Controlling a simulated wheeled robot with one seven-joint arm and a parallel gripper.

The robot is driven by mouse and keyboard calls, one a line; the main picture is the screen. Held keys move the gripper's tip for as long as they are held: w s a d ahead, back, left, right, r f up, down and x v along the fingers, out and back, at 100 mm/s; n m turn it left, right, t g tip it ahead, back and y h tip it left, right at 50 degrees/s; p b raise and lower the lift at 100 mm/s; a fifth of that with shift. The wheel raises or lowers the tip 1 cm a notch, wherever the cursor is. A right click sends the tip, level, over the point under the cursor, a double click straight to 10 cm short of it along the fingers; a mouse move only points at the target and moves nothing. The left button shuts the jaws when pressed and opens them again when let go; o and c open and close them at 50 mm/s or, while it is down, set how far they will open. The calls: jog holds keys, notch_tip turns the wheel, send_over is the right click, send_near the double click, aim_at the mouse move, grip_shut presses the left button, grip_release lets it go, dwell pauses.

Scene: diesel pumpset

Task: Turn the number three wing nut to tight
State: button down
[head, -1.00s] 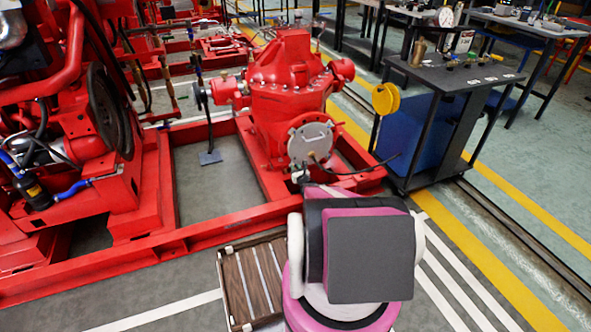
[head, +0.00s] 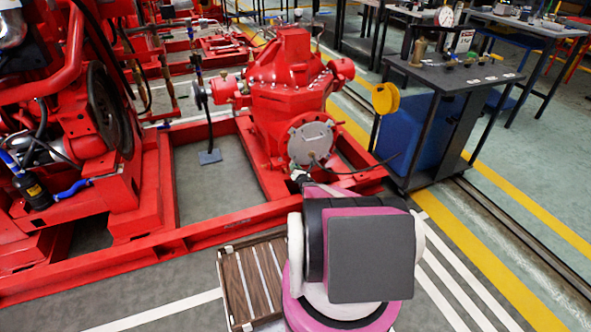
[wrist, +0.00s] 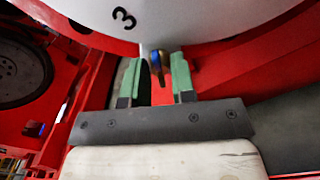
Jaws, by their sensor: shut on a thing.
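The number three wing nut (wrist: 157,66) is small, with brass and blue showing, just under the black "3" on the pale round plate (wrist: 190,20). It sits between the green fingertips of my gripper (wrist: 158,77) in the wrist view. My gripper is shut on it, though a little gap seems to show beside the nut. In the head view the plate (head: 311,143) is the grey disc low on the front of the red pump (head: 285,85). My gripper (head: 301,176) is at its lower edge, mostly hidden by my arm; the wing nut cannot be made out there.
The red base frame (head: 215,233) runs below the pump. A dark cable (head: 350,172) leaves the plate to the right. A slatted wooden pallet (head: 250,285) lies left of my arm. A dark workbench (head: 455,72) stands at right. The red engine (head: 60,130) is at left.

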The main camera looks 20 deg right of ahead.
jog(key=n, duration=2.5)
jog(key=shift+d+n+y, duration=0.2)
jog(key=shift+n+y, duration=0.1)
jog(key=shift+y, duration=0.1)
dwell(1.6)
dwell(0.4)
jog(key=c, duration=1.3)
grip_release()
jog(key=shift+r, duration=0.1)
